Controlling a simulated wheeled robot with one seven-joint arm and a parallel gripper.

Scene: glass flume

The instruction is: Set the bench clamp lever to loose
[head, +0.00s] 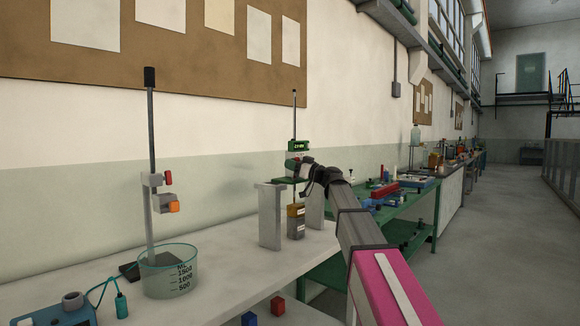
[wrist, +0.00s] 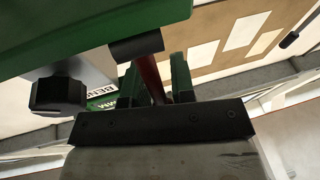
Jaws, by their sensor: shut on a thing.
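In the wrist view, my gripper (wrist: 156,78) has its two green-and-dark fingers either side of a thin dark red lever (wrist: 149,70) and is shut on it. The lever comes out from a dark collar below a large green body (wrist: 100,30), which fills the upper left; I take this as the bench clamp. In the head view, my gripper (head: 301,171) is at the green device (head: 297,147) on the upright rod behind the bench blocks. There, my arm and the small size hide the lever and fingertips. The lever's setting cannot be read.
A black knob (wrist: 58,93) sits close left of my fingers in the wrist view. On the pale bench stand a grey upright block (head: 271,216), a glass beaker (head: 168,271) and a tall rod stand (head: 151,130). A green table (head: 405,229) with several items lies beyond. The right-hand floor is clear.

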